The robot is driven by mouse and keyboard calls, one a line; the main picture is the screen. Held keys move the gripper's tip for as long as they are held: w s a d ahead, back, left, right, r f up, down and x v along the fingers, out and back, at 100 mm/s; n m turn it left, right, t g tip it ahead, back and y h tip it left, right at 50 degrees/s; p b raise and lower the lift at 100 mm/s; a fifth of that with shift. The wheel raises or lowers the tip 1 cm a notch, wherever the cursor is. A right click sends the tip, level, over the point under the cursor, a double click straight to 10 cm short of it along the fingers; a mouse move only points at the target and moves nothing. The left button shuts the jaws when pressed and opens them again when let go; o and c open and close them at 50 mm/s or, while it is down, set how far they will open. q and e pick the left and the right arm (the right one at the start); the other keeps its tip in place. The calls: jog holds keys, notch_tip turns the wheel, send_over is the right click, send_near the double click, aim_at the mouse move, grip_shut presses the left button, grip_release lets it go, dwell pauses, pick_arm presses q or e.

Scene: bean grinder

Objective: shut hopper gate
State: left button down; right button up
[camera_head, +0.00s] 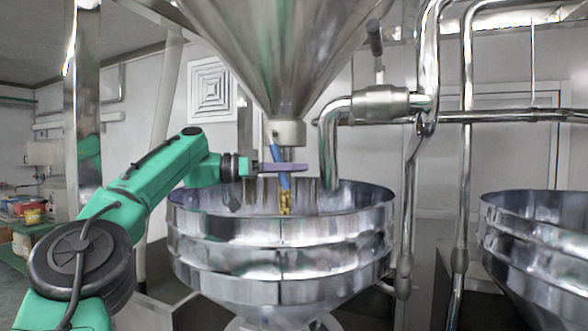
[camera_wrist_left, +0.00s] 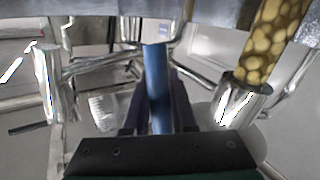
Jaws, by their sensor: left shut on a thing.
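The steel hopper cone (camera_head: 285,50) hangs at top centre and narrows to a short outlet (camera_head: 287,133). A blue gate handle (camera_head: 283,181) slants downward beside the outlet. My left gripper (camera_head: 290,167) reaches in from the left with its purple fingers shut on this handle. In the left wrist view the blue handle (camera_wrist_left: 157,85) lies between the two dark fingers. Yellow-brown beans (camera_head: 285,203) show below the outlet, and a thick stream of beans (camera_wrist_left: 272,42) joins the metal outlet (camera_wrist_left: 240,103) in the wrist view. The gate plate itself is hidden. My right gripper does not show.
A wide steel bowl (camera_head: 280,250) stands under the outlet, its rim just below my gripper. A steel pipe (camera_head: 330,145) bends down close to the right of the outlet. Another steel bowl (camera_head: 540,240) stands at the far right.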

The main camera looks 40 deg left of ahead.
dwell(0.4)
pick_arm(q)
jog(key=shift+w+d+r+n+t+h, duration=0.15)
jog(key=shift+d+r+n+t+h, duration=0.25)
jog(key=shift+d+t, duration=0.1)
jog(key=c, duration=0.7)
grip_release()
jog(key=shift+a, duration=0.1)
